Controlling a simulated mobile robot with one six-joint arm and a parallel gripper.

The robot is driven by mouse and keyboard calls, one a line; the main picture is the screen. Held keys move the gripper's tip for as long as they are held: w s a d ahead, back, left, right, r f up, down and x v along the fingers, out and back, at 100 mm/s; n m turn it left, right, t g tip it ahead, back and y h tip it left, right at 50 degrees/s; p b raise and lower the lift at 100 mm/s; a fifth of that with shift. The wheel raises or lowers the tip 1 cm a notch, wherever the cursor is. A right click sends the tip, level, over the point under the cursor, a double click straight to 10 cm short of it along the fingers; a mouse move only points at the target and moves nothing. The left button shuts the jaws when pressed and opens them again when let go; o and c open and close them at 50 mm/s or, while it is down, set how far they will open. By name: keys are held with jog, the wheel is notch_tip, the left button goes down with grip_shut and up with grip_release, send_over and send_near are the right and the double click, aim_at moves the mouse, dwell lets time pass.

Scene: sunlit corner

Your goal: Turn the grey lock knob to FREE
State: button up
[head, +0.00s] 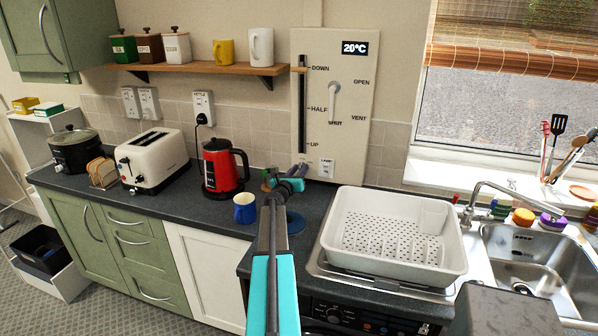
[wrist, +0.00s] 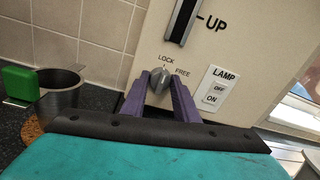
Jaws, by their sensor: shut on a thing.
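The grey lock knob (wrist: 160,79) sits low on the beige wall panel (wrist: 225,40), with LOCK printed above it and FREE to its upper right. In the wrist view, the purple fingers of my gripper (wrist: 160,88) stand on either side of the knob and are shut on it. The knob's pointer direction is too small to tell surely. In the head view my gripper (head: 301,169) reaches the panel's lower left corner (head: 300,150), and the knob is hidden there.
The LAMP switch (wrist: 219,90) is close right of the knob; the slider slot (wrist: 181,20) is above. A small metal pot (wrist: 62,95) with a green handle stands left. A blue mug (head: 245,208), red kettle (head: 222,168) and white dish rack (head: 395,235) stand on the worktop.

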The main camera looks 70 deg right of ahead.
jog(key=shift+f+m+b, duration=0.1)
jog(key=shift+m+b, duration=0.4)
jog(key=shift+b, duration=0.2)
jog(key=m+b, duration=0.2)
jog(key=b, duration=0.1)
jog(key=m+b, duration=0.2)
jog(key=b, duration=0.1)
jog(key=shift+m+b, duration=0.35)
jog(key=shift+m, duration=0.05)
jog(key=shift+s+r+m+t+y+b, duration=0.1)
jog(key=shift+m+t+y+b, duration=0.1)
jog(key=shift+m+b, duration=1.3)
jog(key=shift+r+m+t+y+b, duration=0.1)
jog(key=shift+m+t+b, duration=0.1)
jog(key=shift+m+b, duration=1.3)
jog(key=shift+r, duration=0.1)
jog(key=o, duration=1.1)
jog(key=shift+d, duration=0.1)
jog(key=shift+c, duration=0.2)
